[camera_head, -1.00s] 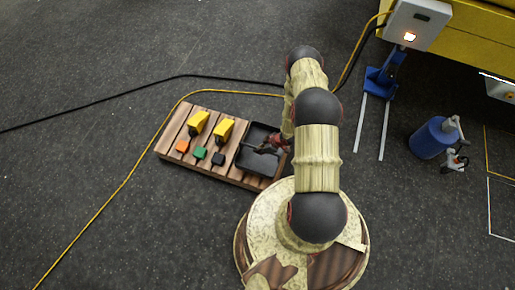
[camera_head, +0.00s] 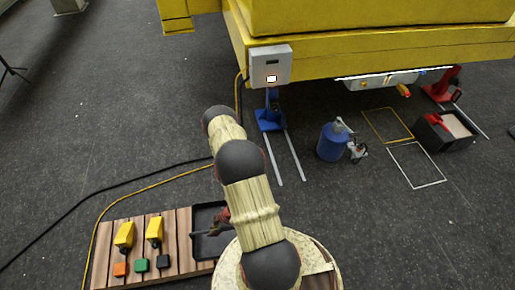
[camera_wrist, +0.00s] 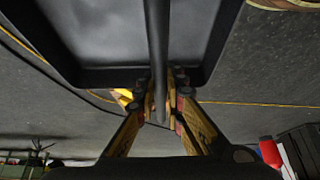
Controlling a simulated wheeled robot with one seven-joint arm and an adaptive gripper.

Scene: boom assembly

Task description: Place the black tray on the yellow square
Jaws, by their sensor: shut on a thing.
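The black tray (camera_head: 201,246) has low walls and a bar handle. In the head view it shows at the right end of a wooden pallet, partly hidden by my arm. In the wrist view the tray (camera_wrist: 115,76) fills the top, with its handle bar (camera_wrist: 157,45) running down between my fingers. My gripper (camera_wrist: 160,88) is shut on this bar; in the head view the gripper (camera_head: 222,222) is at the tray's right side. I cannot tell whether the tray touches the pallet. The yellow square (camera_head: 372,127) is a thin, empty outline on the floor at the upper right.
The wooden pallet (camera_head: 103,257) carries yellow items and small coloured blocks. Right of my arm stand a blue jack (camera_head: 269,120) and a blue cylinder (camera_head: 333,142). A white outline (camera_head: 440,162) and a black crate (camera_head: 437,137) lie near the square. A yellow structure (camera_head: 350,45) overhangs behind.

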